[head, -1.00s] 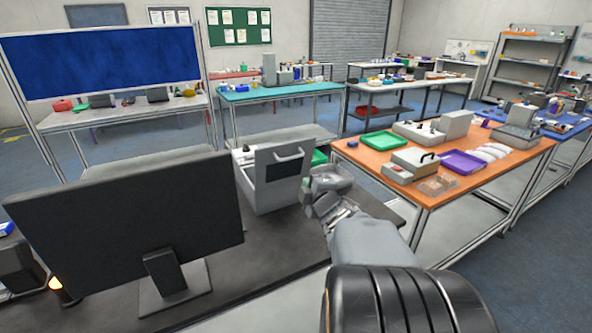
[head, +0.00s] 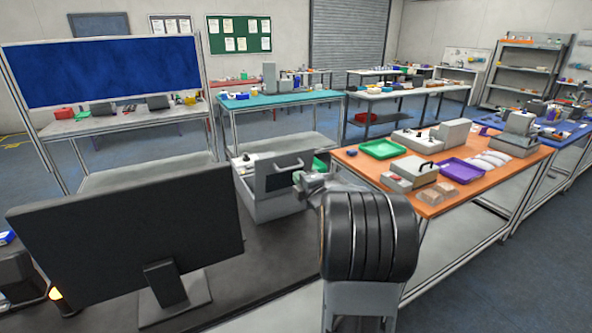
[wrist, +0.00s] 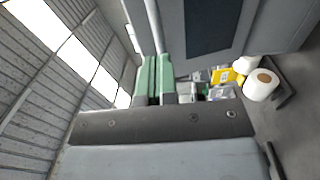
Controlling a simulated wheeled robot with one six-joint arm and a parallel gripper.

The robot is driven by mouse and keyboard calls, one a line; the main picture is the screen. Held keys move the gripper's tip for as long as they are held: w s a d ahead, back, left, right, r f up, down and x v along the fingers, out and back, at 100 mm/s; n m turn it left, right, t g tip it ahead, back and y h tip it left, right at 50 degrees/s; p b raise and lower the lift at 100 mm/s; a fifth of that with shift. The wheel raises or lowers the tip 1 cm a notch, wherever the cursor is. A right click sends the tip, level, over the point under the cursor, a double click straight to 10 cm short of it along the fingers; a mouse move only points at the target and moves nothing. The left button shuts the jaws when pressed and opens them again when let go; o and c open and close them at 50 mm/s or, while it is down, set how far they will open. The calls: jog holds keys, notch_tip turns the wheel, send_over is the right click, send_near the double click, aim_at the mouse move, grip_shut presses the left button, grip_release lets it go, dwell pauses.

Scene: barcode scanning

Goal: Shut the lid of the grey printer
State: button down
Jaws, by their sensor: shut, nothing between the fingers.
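The grey printer (head: 250,200) stands on the dark desk behind the black monitor, with its lid (head: 272,182) raised. The lid has a dark window and a pale bar handle (head: 289,166). In the wrist view the lid (wrist: 255,20) fills the upper right, very close. My gripper (head: 303,178) is at the lid's right side, near the handle, in the head view. Its green fingers (wrist: 153,78) are together and empty in the wrist view, pointing along the lid's edge. I cannot tell whether they touch the lid. My arm hides part of the printer's right side.
The black monitor (head: 125,235) stands in front of the printer at left. An orange table (head: 435,207) with trays and devices stands to the right. White rolls (wrist: 262,86) and a yellow box (wrist: 223,75) show beyond my fingers in the wrist view.

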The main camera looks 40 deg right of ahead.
aim_at(292, 168)
jog(key=w, duration=0.3)
jog(key=shift+d+p, duration=0.2)
jog(key=shift+p, duration=0.2)
jog(key=shift+d, duration=0.1)
jog(key=shift+w+r, duration=0.1)
jog(key=shift+r, duration=0.05)
